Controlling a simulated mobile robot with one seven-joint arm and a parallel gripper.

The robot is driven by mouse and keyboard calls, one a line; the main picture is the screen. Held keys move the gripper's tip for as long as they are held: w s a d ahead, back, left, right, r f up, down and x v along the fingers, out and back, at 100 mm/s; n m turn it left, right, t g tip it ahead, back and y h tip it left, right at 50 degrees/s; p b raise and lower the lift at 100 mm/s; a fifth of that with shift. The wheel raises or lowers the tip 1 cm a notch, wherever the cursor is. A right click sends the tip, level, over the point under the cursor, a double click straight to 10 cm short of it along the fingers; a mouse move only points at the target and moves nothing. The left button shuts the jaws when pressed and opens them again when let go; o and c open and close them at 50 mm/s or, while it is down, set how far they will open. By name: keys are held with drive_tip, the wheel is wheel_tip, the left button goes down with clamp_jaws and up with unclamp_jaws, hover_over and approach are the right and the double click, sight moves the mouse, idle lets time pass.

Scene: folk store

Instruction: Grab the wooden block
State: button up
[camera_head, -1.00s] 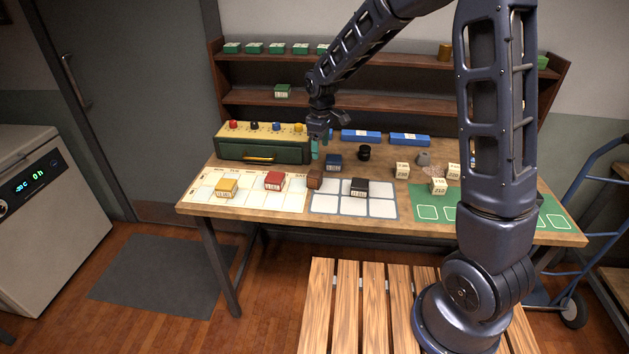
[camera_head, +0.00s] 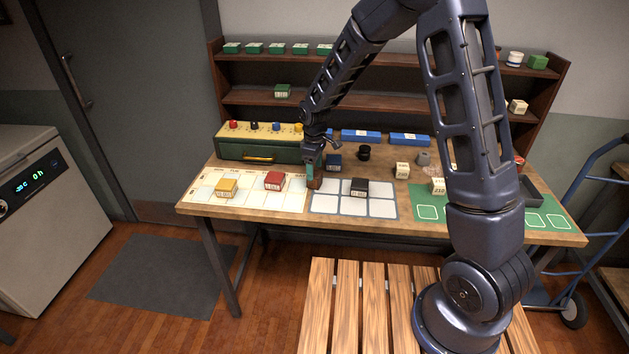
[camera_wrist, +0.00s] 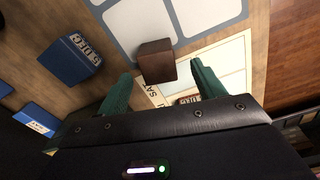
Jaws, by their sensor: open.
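The wooden block (camera_wrist: 157,62) is a plain dark brown block. In the wrist view it lies just ahead of my gripper, between the lines of the two green fingers. In the head view the wooden block (camera_head: 315,183) sits on the table between the cream card and the white grid mat, partly hidden by my fingers. My gripper (camera_wrist: 158,82) is open and empty, with its fingertips close to the block. In the head view my gripper (camera_head: 311,172) is right above and behind the block. I cannot tell whether a finger touches it.
A blue block (camera_head: 333,162) stands close behind, a red block (camera_head: 274,181) to the left and a black block (camera_head: 359,187) to the right on the grid mat (camera_head: 382,208). A green-fronted drawer box (camera_head: 230,149) stands at the back left. Shelves (camera_head: 290,98) rise behind the table.

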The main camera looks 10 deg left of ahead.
sight(315, 173)
wheel_tip(315, 173, down, 4)
drive_tip(key=shift+w+r, duration=0.15)
drive_tip(key=shift+r, duration=0.1)
drive_tip(key=shift+c, duration=0.2)
drive_tip(key=c, duration=1)
drive_tip(key=shift+c, duration=0.2)
